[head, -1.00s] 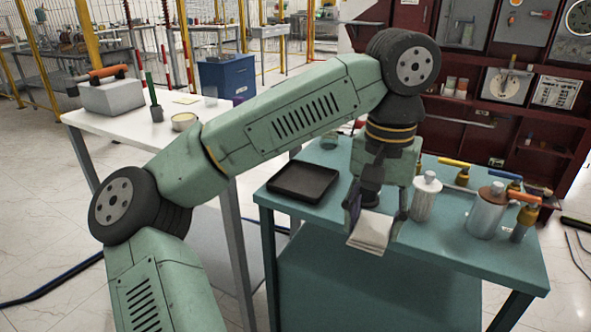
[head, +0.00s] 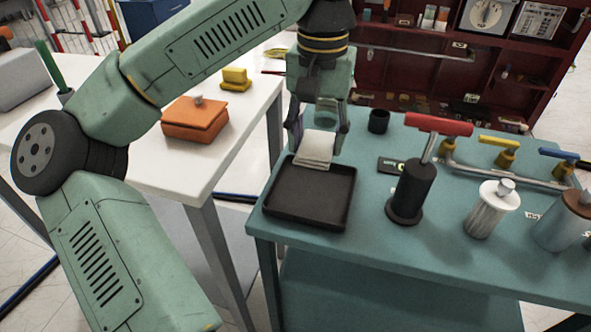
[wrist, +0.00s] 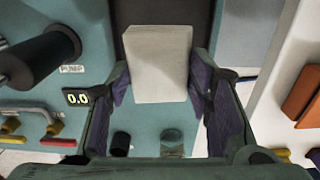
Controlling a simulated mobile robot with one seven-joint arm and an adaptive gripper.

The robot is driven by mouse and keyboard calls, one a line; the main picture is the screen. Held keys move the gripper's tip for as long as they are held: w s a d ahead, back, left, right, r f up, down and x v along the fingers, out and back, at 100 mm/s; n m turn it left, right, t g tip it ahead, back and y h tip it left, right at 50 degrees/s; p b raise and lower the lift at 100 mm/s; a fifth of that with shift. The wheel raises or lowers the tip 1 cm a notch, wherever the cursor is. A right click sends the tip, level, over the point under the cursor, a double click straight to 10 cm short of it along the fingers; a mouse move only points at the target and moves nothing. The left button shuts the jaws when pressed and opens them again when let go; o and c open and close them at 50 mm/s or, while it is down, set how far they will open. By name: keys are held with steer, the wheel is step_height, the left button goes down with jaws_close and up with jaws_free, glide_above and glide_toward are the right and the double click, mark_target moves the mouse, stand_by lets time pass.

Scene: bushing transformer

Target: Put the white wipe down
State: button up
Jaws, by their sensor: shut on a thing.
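The white wipe (head: 314,150) is a folded, off-white stack of cloth. My gripper (head: 316,140) is shut on it, and the wipe hangs out past the fingertips. In the head view it overlaps the back edge of a black tray (head: 318,221) on the teal table. I cannot tell whether it touches the tray. In the wrist view the wipe (wrist: 157,63) sits between the two purple-padded fingers (wrist: 165,90), with the dark tray behind it.
On the teal table (head: 372,243), a black pump with a red handle (head: 412,185) stands right of the tray. A small black cup (head: 378,120) stands behind. White and brown-topped canisters (head: 492,208) are farther right. A white table (head: 215,165) on the left holds an orange box (head: 195,118).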

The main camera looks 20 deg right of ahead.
mark_target(312, 192)
steer(key=shift+w+f, duration=0.2)
steer(key=shift+f, duration=0.05)
step_height(312, 192, down, 9)
steer(key=shift+f+p, duration=0.2)
steer(key=shift+p, duration=0.55)
steer(key=o, duration=1)
step_height(312, 192, up, 12)
steer(key=shift+s+b, duration=0.1)
steer(key=shift+b, duration=0.45)
steer(key=shift+s, duration=0.1)
